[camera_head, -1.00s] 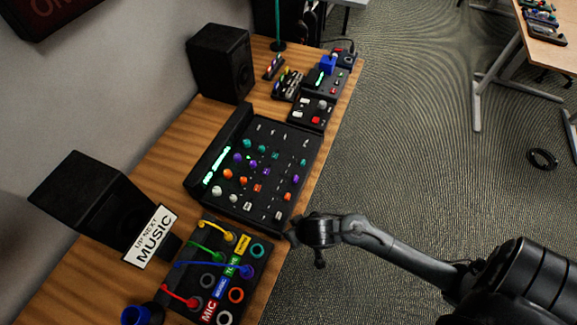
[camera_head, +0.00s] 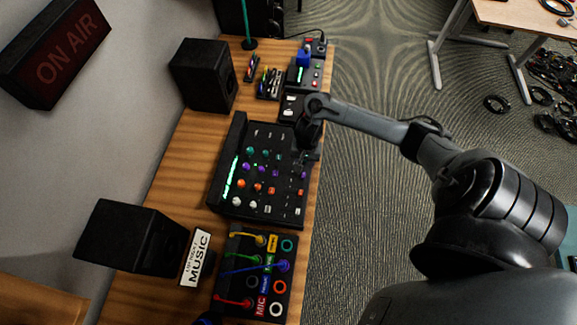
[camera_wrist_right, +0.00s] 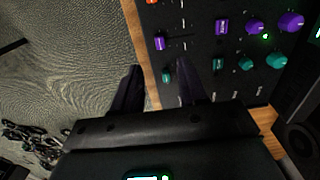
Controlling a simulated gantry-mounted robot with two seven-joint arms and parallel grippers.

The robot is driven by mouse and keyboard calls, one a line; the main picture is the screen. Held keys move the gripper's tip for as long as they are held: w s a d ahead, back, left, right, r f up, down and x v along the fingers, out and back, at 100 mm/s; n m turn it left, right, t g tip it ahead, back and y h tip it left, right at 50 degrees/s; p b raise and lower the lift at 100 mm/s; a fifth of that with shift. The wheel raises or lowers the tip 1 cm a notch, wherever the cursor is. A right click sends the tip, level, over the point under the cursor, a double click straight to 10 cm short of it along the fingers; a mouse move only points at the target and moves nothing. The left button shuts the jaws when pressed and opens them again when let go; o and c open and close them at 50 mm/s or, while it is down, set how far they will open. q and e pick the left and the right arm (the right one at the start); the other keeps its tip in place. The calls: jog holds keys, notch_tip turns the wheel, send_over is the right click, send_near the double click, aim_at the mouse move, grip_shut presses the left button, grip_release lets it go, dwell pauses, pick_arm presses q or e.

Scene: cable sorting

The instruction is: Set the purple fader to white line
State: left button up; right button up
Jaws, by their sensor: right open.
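The purple fader (camera_head: 302,174) sits near the right edge of the black mixer (camera_head: 226,209). It also shows in the right wrist view (camera_wrist_right: 159,43), at the end of a dark slot by the mixer's edge. Small white marks show along the slots there, but I cannot tell which is the white line. My right gripper (camera_head: 310,152) is over the mixer's right edge, just beyond the purple fader in the head view. In the wrist view it (camera_wrist_right: 162,80) is open, with a teal fader (camera_wrist_right: 167,75) showing between its fingers. My left gripper is not in view.
Orange and white faders and several coloured knobs are close by on the mixer. A patch box (camera_head: 234,240) with coloured cables stands in front. Speakers (camera_head: 205,75) and a MUSIC sign (camera_head: 196,258) stand to the left. Open floor lies right of the wooden desk (camera_head: 180,170).

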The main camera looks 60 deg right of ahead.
aim_at(303, 175)
notch_tip(303, 175, down, 4)
jog(key=shift+s+r+b, duration=0.1)
jog(key=shift+s+b, duration=0.05)
jog(key=shift+b, duration=0.85)
notch_tip(303, 175, down, 6)
jog(key=shift+r+b, duration=0.1)
jog(key=shift+b, duration=1.05)
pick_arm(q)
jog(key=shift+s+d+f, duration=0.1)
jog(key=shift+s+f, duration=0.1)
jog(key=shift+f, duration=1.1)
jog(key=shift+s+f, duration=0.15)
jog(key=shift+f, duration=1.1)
pick_arm(e)
jog(key=shift+f, duration=0.55)
jog(key=c, duration=0.7)
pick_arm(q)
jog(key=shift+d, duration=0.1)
pick_arm(e)
grip_shut()
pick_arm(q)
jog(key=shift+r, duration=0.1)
